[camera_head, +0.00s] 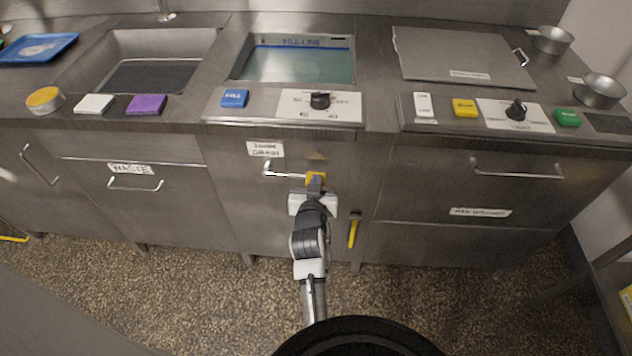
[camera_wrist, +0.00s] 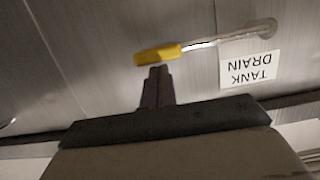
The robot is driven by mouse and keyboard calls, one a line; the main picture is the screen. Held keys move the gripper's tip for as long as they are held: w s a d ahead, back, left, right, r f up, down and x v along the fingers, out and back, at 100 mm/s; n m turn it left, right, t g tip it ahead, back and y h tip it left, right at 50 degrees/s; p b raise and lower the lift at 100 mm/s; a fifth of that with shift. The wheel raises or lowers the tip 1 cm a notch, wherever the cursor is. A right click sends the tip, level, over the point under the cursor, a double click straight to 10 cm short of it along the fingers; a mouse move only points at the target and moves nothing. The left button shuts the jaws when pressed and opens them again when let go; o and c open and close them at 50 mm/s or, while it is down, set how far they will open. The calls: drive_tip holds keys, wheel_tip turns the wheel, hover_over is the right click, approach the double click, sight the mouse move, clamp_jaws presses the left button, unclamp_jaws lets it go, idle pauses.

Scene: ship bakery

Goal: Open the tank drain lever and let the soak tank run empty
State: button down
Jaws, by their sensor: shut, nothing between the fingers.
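The tank drain lever (camera_head: 287,174) is a thin metal rod with a yellow grip, on the cabinet front under the soak tank. It lies nearly level, its grip (camera_wrist: 158,55) at the right end in the head view. The TANK DRAIN label (camera_wrist: 250,68) is beside its pivot; this label also shows in the head view (camera_head: 265,149). The soak tank (camera_head: 240,58) holds teal water, with a FILL LINE mark at its back. My gripper (camera_head: 316,184) is shut and empty, its fingertips (camera_wrist: 157,72) close to the yellow grip. I cannot tell whether they touch.
A second yellow handle (camera_head: 353,233) hangs down right of my gripper. Drawer handles (camera_head: 517,175) stick out on the right and on the WASTE drawer (camera_head: 130,168). A dial panel (camera_head: 290,103) and blue block (camera_head: 234,98) are on the counter above.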

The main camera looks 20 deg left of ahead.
drive_tip(key=shift+d+f+m+b, duration=0.1)
drive_tip(key=shift+f+m+b, duration=0.2)
drive_tip(key=shift+f, duration=0.25)
drive_tip(key=s+a+f+m+y+b, duration=0.1)
drive_tip(key=a+f+m+y+b, duration=0.2)
drive_tip(key=f+m+b, duration=0.5)
drive_tip(key=shift+a+f+m+y, duration=0.35)
drive_tip(key=shift+a+f, duration=0.2)
drive_tip(key=shift+f, duration=1.45)
drive_tip(key=shift+s+a, duration=0.1)
drive_tip(key=shift+s, duration=0.05)
